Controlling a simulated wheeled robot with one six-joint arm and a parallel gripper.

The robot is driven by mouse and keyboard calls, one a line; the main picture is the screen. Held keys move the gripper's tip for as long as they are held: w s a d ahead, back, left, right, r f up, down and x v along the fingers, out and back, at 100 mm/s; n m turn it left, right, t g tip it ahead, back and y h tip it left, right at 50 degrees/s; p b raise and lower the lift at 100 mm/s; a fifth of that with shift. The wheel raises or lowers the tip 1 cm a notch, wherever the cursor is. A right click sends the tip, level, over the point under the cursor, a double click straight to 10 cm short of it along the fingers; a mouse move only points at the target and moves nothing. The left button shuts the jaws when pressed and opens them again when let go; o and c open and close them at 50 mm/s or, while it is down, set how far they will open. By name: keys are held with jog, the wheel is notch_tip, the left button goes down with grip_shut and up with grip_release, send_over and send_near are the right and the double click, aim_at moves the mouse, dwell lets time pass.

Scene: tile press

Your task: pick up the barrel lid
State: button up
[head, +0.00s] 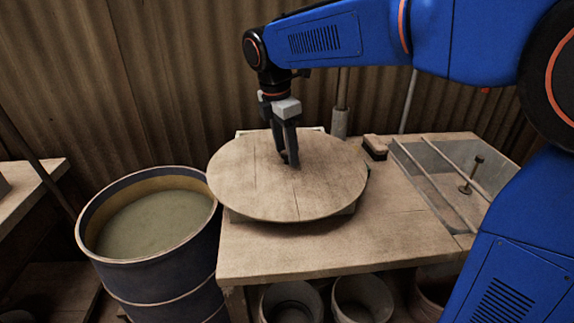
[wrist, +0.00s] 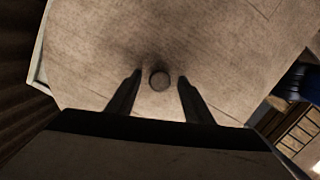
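The barrel lid (head: 240,180) is a round wooden disc lying flat on a low support on the workbench. In the wrist view the lid (wrist: 210,40) fills most of the picture. Its small round knob (wrist: 159,80) sits between my two fingertips, with a gap on each side. My gripper (head: 290,160) points down at the middle of the lid from above. In the wrist view my gripper (wrist: 159,78) is open around the knob. In the head view the fingers hide the knob.
An open blue barrel (head: 155,262) with murky liquid stands left of the workbench (head: 310,252). A brush-like block (head: 375,147) and a recessed trough (head: 432,180) with rails lie to the right. Buckets (head: 292,302) stand below. A corrugated wall (head: 150,80) is behind.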

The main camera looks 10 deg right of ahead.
grip_shut()
jog(key=shift+r, duration=0.1)
dwell(1.2)
